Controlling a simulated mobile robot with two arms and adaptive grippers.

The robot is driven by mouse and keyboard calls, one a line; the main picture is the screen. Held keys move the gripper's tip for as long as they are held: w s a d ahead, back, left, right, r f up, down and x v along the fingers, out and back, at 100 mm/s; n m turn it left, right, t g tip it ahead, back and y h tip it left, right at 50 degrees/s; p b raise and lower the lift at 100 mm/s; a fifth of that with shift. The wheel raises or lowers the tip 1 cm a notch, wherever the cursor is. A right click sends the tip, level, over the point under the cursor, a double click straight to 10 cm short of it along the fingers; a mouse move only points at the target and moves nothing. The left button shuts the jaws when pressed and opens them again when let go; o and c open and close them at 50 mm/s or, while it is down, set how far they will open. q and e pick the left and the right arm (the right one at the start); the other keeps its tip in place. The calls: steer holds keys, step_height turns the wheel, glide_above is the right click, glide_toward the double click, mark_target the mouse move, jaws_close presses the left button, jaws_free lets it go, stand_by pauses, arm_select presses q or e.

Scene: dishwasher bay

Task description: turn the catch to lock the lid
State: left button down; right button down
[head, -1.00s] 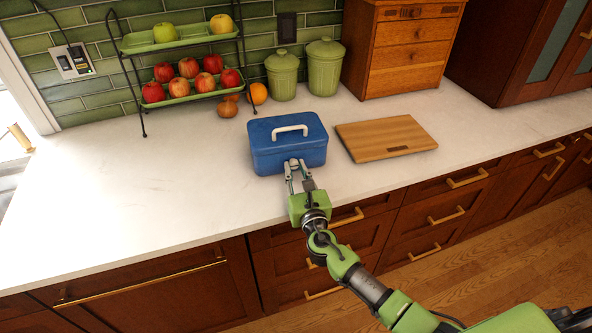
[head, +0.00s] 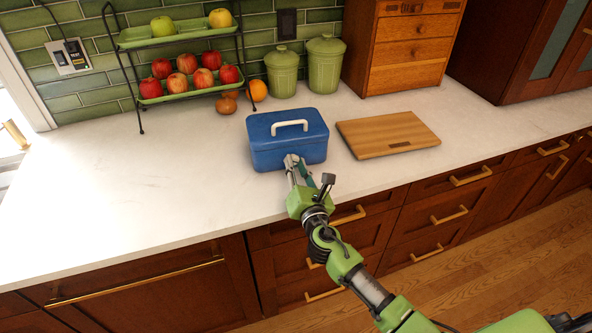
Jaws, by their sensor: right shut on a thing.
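A blue box with a lid (head: 287,137) stands on the white counter, its lid down and a white handle (head: 289,126) on top. My right gripper (head: 291,160) is at the middle of the box's front face, just below the lid edge. It is rolled to one side and shut on the catch, which its fingers mostly hide. I cannot tell the catch's exact angle. My left gripper is not in view.
A wooden cutting board (head: 387,134) lies right of the box. Two green canisters (head: 283,75), an orange (head: 257,91) and a two-tier fruit stand (head: 190,93) are behind. The counter (head: 130,200) is clear to the left.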

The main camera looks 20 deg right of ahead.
steer(key=m+b, duration=0.2)
steer(key=m, duration=0.4)
steer(key=shift+f+b, duration=0.15)
steer(key=shift+b, duration=0.15)
steer(key=m+b, duration=0.1)
steer(key=m, duration=0.5)
stand_by(0.4)
steer(key=c, duration=1.8)
jaws_free()
steer(key=shift+s, duration=0.2)
steer(key=s, duration=1.1)
steer(key=shift+s+a, duration=0.3)
steer(key=shift+a, duration=0.05)
